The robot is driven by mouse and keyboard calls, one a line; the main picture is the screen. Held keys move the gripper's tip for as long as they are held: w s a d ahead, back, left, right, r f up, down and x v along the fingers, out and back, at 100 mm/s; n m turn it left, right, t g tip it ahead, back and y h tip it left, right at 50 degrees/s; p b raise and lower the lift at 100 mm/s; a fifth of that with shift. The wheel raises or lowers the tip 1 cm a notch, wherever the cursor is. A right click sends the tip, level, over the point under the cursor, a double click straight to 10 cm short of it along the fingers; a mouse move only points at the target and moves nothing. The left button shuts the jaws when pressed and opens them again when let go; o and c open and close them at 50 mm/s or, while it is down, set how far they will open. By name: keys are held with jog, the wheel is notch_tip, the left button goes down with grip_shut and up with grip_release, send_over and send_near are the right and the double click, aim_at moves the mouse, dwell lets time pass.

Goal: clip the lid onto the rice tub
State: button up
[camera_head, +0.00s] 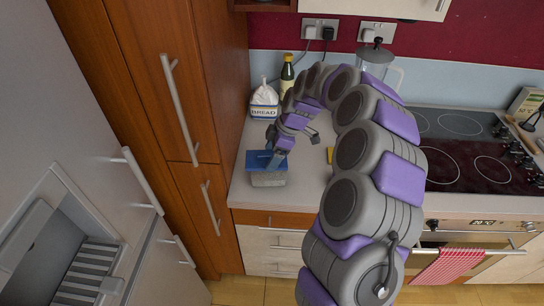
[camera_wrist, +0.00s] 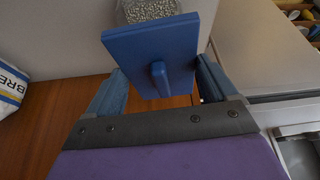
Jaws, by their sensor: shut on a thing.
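The lid (camera_head: 259,157) is a flat blue plate. In the wrist view the lid (camera_wrist: 145,42) shows a small raised handle on its near face. My gripper (camera_head: 277,160) is shut on the lid; in the wrist view the fingers of my gripper (camera_wrist: 160,82) lie at either side of it. The rice tub (camera_head: 269,180) stands on the counter near its front left corner, just below the lid in the head view. In the wrist view the speckled rice in the tub (camera_wrist: 150,9) shows past the lid's far edge, so the lid does not fully cover it. Contact between them is unclear.
A bread bag (camera_head: 264,103) and a dark bottle (camera_head: 287,74) stand behind on the counter (camera_head: 310,183). A tall wooden cabinet (camera_head: 165,70) rises at the left. A black hob (camera_head: 455,150) is at the right. A small yellow thing (camera_head: 330,155) lies beside my arm.

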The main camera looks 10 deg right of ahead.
jog(key=shift+r, duration=0.5)
jog(key=shift+f, duration=0.1)
jog(key=shift+d+f+b, duration=0.15)
jog(key=shift+f+b, duration=0.15)
jog(key=shift+f, duration=0.35)
jog(key=shift+d+f+b, duration=0.15)
jog(key=shift+f+b, duration=0.1)
jog(key=shift+f, duration=0.4)
jog(key=shift+f+b, duration=0.6)
jog(key=shift+f, duration=0.35)
dwell(0.8)
jog(key=o, duration=0.8)
jog(key=shift+r, duration=0.1)
